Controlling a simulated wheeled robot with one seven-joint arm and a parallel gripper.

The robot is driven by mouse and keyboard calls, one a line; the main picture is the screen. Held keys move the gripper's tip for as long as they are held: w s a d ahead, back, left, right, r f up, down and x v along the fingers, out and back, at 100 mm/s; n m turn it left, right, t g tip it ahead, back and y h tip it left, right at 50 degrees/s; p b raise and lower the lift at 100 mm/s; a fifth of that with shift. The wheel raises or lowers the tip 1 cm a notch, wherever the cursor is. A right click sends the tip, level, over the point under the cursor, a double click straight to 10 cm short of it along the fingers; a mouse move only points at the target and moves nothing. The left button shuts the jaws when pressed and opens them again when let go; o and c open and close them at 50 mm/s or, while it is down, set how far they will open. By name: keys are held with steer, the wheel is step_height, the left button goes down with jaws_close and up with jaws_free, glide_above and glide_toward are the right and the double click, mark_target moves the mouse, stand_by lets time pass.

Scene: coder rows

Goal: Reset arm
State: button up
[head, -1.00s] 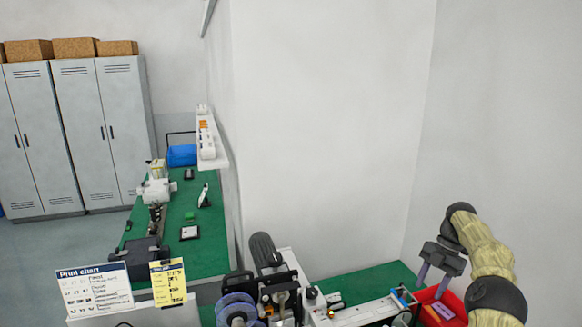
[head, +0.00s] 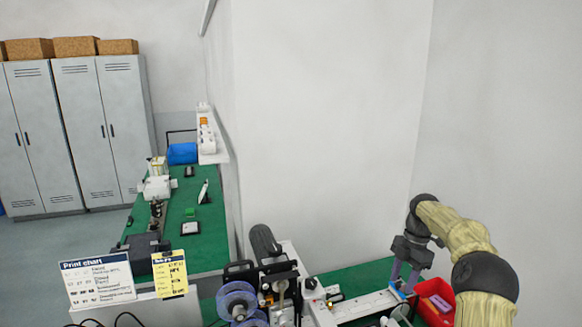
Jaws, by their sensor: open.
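My gripper (head: 402,283) is at the lower right, at the end of my tan arm. Its two grey fingers point down and are apart, with nothing seen between them. It shows over the right end of the white conveyor-like machine (head: 362,305), just left of the red bin (head: 453,274). I cannot tell whether the fingertips touch anything. The red bin holds pink and purple pieces (head: 439,304), and my arm hides its right part.
A printer-like machine with blue-purple spools (head: 236,301) stands at the bottom centre on a green bench (head: 350,279). A white wall rises close behind. Chart signs (head: 97,280) stand at the lower left. Another green bench (head: 208,254) and grey lockers (head: 88,130) are farther back.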

steer(key=s+a+f+m+h+b, duration=0.1)
steer(key=s+a+m+h+b, duration=0.2)
steer(key=a, duration=0.5)
steer(key=s+a+f+m+t+b, duration=0.1)
steer(key=s+a+m, duration=0.1)
steer(key=s+m, duration=0.1)
steer(key=s+a+f+m+t+b, duration=0.1)
steer(key=s+a+f+m, duration=0.1)
steer(key=s+m, duration=0.2)
steer(key=s+a+f+m+t+b, duration=0.1)
steer(key=s+a+m, duration=0.2)
steer(key=s, duration=0.4)
steer(key=shift+f+m, duration=0.3)
steer(key=shift+m, duration=0.4)
steer(key=s+f+m+t+b, duration=0.1)
steer(key=s+f+m+b, duration=0.1)
steer(key=s+m, duration=0.5)
steer(key=s+f, duration=0.1)
steer(key=s, duration=0.4)
steer(key=shift+a+f+m+t+y, duration=0.3)
steer(key=shift+f+m+t, duration=0.05)
steer(key=shift+m+t, duration=0.05)
steer(key=shift+c, duration=1)
steer(key=shift+s, duration=0.15)
